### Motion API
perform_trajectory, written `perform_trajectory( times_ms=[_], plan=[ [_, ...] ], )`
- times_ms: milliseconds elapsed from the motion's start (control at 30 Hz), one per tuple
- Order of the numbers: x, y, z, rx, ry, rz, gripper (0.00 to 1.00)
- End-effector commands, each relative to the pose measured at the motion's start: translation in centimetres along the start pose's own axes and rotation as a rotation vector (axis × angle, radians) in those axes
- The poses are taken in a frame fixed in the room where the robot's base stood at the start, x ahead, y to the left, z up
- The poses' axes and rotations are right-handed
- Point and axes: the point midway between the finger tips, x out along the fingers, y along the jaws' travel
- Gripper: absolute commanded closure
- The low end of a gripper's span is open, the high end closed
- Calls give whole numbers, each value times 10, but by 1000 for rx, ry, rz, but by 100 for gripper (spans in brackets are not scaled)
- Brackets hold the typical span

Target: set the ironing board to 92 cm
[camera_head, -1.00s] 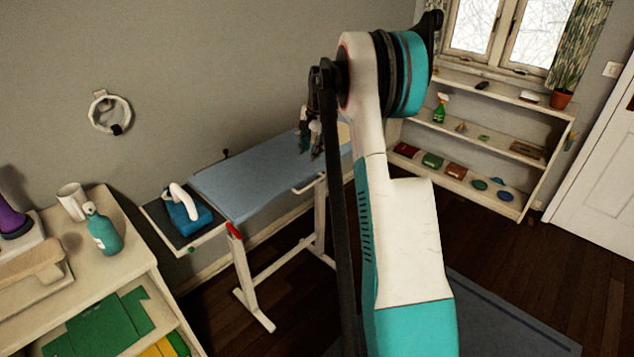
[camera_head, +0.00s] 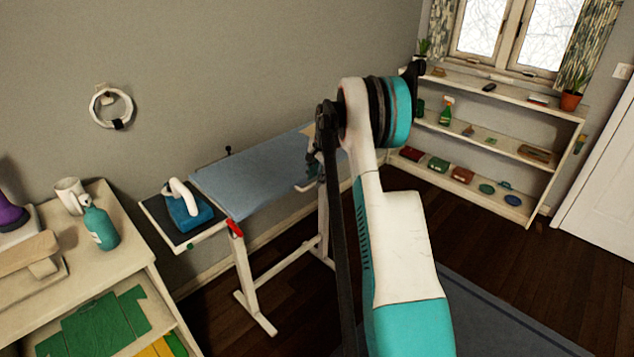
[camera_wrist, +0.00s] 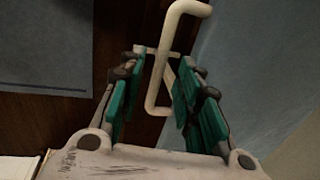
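The ironing board (camera_head: 250,178) has a blue-grey top on white legs and stands along the wall. A red lever (camera_head: 235,228) sits at its near left corner. A cream bent handle (camera_wrist: 155,85) sticks out from the board's front side; in the head view only its end (camera_head: 304,188) shows, partly hidden by my arm. My gripper (camera_head: 313,170) is at the board's front edge. In the wrist view its green-padded fingers (camera_wrist: 160,108) are apart, one on each side of the handle, with gaps visible. The board top (camera_wrist: 265,60) fills the wrist view's right side.
A blue iron (camera_head: 188,210) rests on the dark pad at the board's left end. A cabinet (camera_head: 130,235) with a teal bottle (camera_head: 100,228) and white mug (camera_head: 69,190) stands at left. Shelves (camera_head: 490,117) stand under the window. A dark mat (camera_head: 500,310) lies on the floor.

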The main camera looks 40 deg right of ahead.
Motion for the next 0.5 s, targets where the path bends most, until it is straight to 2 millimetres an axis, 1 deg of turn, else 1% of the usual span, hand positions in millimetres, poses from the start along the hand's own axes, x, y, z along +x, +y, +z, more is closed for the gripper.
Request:
perform_trajectory(
  times_ms=[33, 133, 433, 467, 500],
  plan=[
    [6, 0, 0, 0, 0, 0, 69],
    [11, 0, 0, 0, 0, 0, 69],
    [12, 0, 0, 0, 0, 0, 69],
    [12, 0, 0, 0, 0, 0, 71],
    [12, 0, 0, 0, 0, 0, 80]
  ],
)
